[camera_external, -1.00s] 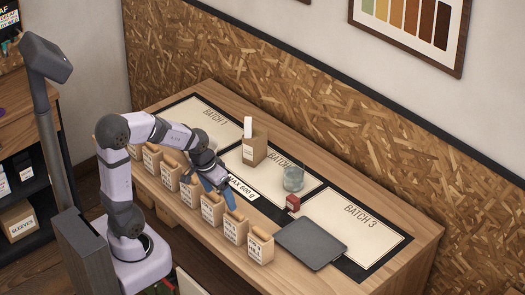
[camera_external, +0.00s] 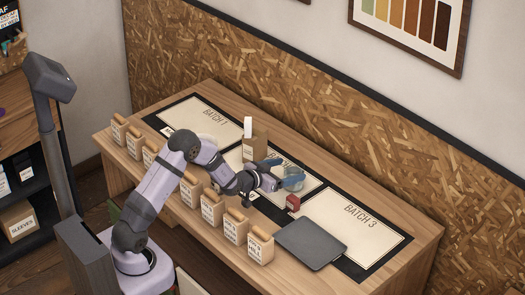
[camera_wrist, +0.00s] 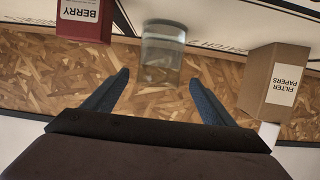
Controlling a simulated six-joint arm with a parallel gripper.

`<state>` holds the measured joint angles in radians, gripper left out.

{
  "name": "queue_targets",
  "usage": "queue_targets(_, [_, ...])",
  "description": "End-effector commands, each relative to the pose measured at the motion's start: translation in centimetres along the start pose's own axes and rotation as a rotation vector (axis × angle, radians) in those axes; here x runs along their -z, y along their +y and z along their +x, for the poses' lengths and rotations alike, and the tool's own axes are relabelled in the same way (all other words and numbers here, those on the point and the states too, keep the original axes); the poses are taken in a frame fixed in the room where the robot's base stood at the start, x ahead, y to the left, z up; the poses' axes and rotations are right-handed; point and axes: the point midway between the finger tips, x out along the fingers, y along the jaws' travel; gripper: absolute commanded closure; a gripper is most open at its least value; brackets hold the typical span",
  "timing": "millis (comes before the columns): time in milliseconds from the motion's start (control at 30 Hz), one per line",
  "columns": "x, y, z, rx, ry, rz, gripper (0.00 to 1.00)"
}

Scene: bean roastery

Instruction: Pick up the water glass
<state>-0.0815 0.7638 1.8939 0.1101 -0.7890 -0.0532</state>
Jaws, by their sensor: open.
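The water glass (camera_external: 297,173) is clear and stands upright on the middle mat panel, partly hidden by one of my blue fingers. In the wrist view the glass (camera_wrist: 163,50) is ahead of my fingertips, roughly centred between them. My gripper (camera_external: 281,172) is open and empty, its fingers pointing at the glass. In the wrist view my gripper (camera_wrist: 160,77) has its two fingers spread wider than the glass. I cannot tell whether a finger touches it.
A filter papers carton (camera_external: 254,148) stands left of the glass; it is at the right in the wrist view (camera_wrist: 275,82). A small red BERRY box (camera_external: 293,203) is close by. A dark flat slab (camera_external: 310,244) lies nearer the front. Several bean bags (camera_external: 236,226) line the front edge.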

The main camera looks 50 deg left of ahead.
Motion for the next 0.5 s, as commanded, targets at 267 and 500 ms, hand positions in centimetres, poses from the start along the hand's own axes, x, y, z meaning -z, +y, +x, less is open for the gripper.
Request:
queue_targets(267, [-1.3, 0.0, 0.5, 0.000, 0.002, 0.000, 0.22])
queue_targets(500, [-1.2, 0.0, 1.8, 0.000, 0.000, -0.001, 0.22])
